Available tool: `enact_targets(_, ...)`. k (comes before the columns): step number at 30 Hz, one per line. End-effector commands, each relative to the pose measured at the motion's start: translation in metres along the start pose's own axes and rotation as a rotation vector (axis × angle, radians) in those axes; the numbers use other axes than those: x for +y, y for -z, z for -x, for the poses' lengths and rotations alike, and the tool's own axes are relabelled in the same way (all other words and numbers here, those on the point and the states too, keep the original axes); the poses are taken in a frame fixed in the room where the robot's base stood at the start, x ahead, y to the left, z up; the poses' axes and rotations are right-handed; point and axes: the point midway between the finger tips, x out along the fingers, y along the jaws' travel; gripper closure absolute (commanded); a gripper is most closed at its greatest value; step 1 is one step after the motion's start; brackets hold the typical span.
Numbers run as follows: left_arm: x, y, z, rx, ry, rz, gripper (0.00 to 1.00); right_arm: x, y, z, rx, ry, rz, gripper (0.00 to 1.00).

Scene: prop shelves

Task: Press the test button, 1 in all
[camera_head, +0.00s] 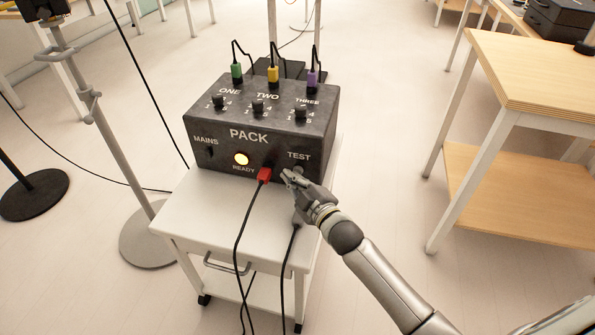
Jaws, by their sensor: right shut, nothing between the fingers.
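The dark box marked PACK (225,155) stands on a white wheeled cart. The TEST label is on the right of its front face; the test button (298,169) below it is mostly hidden behind my right gripper. My right gripper (287,175) is shut and empty, its fingertips close to the front face just below the label. I cannot tell whether they touch the button. My left gripper is not in view.
A red plug (264,175) with a black cable sits in the front, just left of my right gripper. Green (237,73), yellow (272,75) and purple (311,77) plugs stand along the top back. A wooden table (530,75) stands right.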

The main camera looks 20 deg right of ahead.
Motion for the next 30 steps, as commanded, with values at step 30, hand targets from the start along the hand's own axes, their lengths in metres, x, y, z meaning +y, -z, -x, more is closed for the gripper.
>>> enact_targets(30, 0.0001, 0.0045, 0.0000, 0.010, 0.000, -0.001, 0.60, 0.0040, -0.0044, -0.0058, 0.000, 0.001, -0.001, 1.00)
